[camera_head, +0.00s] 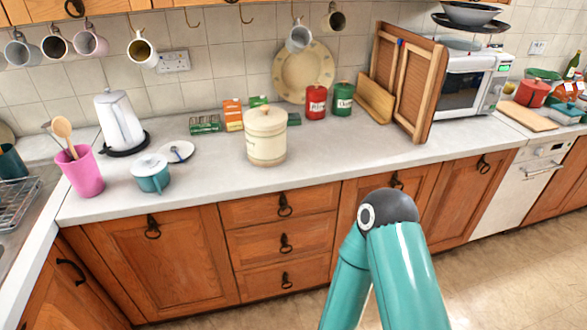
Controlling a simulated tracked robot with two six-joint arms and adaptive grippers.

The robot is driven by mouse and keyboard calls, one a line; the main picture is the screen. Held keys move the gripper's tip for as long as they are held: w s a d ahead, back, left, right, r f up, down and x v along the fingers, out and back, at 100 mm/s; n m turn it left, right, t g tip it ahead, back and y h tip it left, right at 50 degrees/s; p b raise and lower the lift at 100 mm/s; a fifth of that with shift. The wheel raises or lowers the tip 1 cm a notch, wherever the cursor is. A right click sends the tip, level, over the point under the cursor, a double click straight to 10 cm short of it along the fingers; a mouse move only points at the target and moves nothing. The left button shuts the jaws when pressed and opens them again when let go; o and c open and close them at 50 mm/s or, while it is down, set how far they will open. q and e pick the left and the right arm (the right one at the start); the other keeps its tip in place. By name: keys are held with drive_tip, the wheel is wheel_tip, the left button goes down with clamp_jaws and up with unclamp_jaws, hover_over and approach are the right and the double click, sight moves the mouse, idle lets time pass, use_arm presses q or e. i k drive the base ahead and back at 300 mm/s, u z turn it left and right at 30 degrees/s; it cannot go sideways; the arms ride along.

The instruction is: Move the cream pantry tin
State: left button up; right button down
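The cream pantry tin (266,140) stands upright on the grey worktop (225,172), left of the picture's middle. It is a round lidded tin with a knob on top and faint lettering on its side. Nothing is touching it from my side. A teal arm link of mine shows at the bottom, right of centre, well below the worktop's front edge. Neither of my grippers shows in this view.
Small boxes (233,115) stand behind the tin. Red (316,102) and green (343,99) canisters stand to its right. A teal pot (151,174), white kettle (120,122) and pink utensil pot (81,172) are left.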

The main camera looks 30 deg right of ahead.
sight(264, 149)
drive_tip(key=u, duration=0.15)
drive_tip(key=i, duration=0.9)
drive_tip(key=z, duration=0.05)
